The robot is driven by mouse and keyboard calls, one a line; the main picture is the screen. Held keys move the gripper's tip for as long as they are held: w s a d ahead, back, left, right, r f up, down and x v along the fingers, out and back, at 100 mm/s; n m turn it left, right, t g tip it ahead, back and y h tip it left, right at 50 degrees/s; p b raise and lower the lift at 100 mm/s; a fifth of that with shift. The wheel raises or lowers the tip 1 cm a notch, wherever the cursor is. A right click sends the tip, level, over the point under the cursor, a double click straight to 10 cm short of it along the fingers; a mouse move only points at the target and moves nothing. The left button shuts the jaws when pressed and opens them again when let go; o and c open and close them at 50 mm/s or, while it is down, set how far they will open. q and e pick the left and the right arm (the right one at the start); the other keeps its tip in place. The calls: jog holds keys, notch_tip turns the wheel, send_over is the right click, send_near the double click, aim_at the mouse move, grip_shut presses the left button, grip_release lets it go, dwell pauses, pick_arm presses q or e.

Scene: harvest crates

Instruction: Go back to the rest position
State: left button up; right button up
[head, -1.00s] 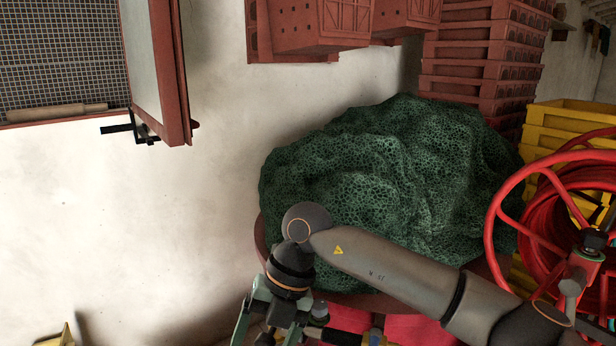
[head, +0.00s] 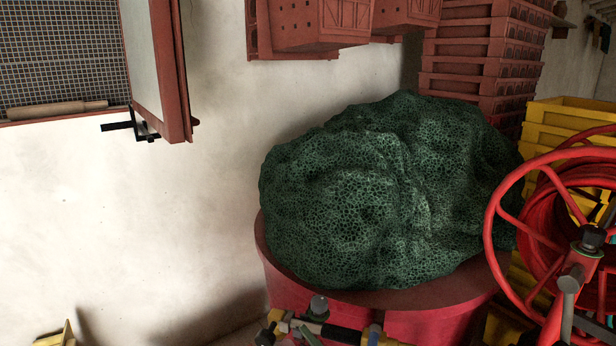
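Neither of my grippers shows in the head view now, and none of my arm links is in sight. The state of both grippers is hidden from this camera. A large dark green net heap (head: 370,195) sits on a round red tub or drum (head: 440,300) in the middle, with nothing of mine in front of it.
A red hose reel (head: 560,250) stands at the right, before yellow crates (head: 570,115). Red crates (head: 480,65) are stacked behind the net. Tools (head: 320,330) lie at the bottom edge. An open window shutter (head: 160,70) juts from the pale wall at the upper left.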

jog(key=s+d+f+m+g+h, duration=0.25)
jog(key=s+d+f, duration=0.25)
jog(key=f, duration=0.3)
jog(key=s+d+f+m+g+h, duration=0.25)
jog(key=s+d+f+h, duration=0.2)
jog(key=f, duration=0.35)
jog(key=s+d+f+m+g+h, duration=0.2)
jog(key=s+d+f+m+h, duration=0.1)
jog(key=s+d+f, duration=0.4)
pick_arm(q)
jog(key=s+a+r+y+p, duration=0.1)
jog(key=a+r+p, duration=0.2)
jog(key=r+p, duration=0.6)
jog(key=p, duration=0.4)
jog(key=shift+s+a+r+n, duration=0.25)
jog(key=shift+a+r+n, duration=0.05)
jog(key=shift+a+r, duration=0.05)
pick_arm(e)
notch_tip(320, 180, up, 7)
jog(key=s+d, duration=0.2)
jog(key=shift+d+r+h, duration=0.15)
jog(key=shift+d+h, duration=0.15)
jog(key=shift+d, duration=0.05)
